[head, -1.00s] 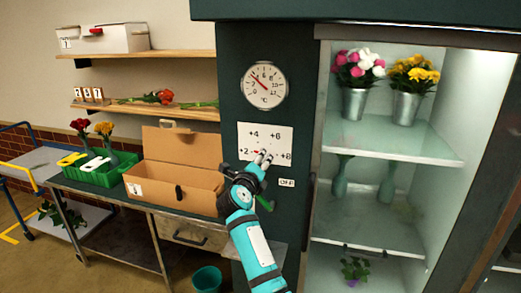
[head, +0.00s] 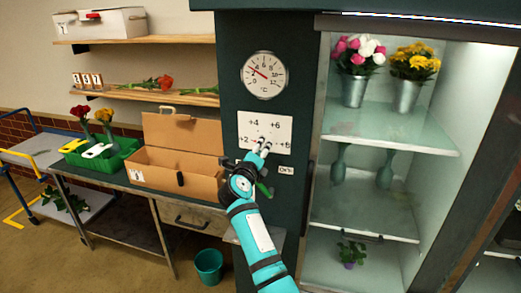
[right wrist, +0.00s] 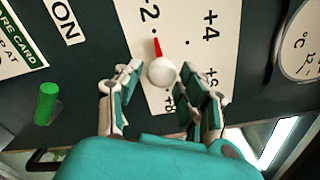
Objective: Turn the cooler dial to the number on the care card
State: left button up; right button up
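The cooler dial (right wrist: 162,72) is a white round knob with a red pointer, on a white plate (head: 279,120) marked +2, +4, +6 and +8. In the right wrist view the pointer aims roughly at the +2 side. My right gripper (right wrist: 160,85) is open, its two fingers on either side of the knob, with gaps to it. In the head view my right gripper (head: 263,146) covers the dial. Part of the care card (right wrist: 18,45) shows at the left of the right wrist view; its number is out of frame. My left gripper is not in view.
A round thermometer (head: 264,75) hangs above the plate. A small ON label (head: 286,170) and a green peg (right wrist: 46,103) are close by. The glass-fronted cooler (head: 385,140) with flowers stands at right. An open cardboard box (head: 170,180) stands on the bench at left.

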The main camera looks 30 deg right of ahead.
jog(key=shift+o, duration=0.8)
jog(key=v, duration=0.7)
jog(key=shift+s+a, duration=0.15)
jog(key=shift+a, duration=0.15)
